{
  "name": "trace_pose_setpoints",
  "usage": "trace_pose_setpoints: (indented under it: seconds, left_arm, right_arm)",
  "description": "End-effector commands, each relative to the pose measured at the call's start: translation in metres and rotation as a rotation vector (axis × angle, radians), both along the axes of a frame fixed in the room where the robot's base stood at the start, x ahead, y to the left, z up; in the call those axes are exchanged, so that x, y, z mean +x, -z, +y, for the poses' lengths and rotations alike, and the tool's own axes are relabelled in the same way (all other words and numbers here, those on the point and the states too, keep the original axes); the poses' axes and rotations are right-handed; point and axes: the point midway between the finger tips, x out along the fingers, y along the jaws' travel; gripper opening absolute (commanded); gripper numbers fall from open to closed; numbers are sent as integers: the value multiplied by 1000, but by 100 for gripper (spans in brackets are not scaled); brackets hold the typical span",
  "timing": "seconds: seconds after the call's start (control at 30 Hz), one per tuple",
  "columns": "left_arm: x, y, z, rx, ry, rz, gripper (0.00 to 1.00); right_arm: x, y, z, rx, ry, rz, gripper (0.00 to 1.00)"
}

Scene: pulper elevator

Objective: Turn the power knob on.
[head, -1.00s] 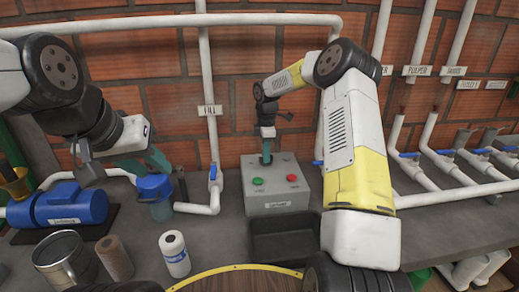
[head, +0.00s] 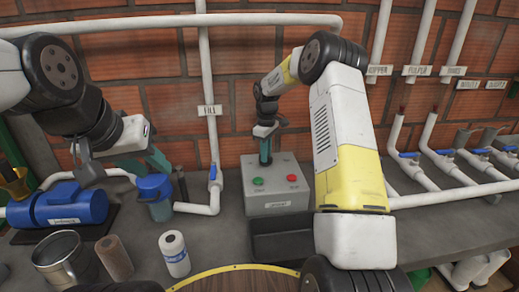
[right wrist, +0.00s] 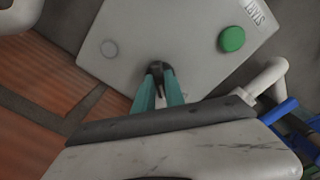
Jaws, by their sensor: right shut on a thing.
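The grey-white control box (head: 275,203) stands on the counter against the brick wall. It has a green button (head: 258,181), a red button (head: 292,178) and a label on its front. My left gripper (head: 147,163) is open and empty, above the blue-lidded jug (head: 155,196).
A blue motor (head: 62,206), a metal mug (head: 65,259) and a white roll (head: 174,254) stand at left. White pipes with blue valves (head: 408,155) run along the right.

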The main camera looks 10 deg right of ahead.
Motion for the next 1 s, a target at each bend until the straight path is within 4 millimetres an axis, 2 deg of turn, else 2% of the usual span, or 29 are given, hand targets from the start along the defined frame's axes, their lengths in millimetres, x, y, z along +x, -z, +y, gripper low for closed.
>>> trace_pose_setpoints:
  seconds: [0.6,1.0]
  left_arm:
    - [0,0,0,0,0,0,36]
    - [0,0,0,0,0,0,36]
  right_arm:
    - [1,-1,1,0,575,-4,0]
    - [1,-1,1,2,837,-5,0]
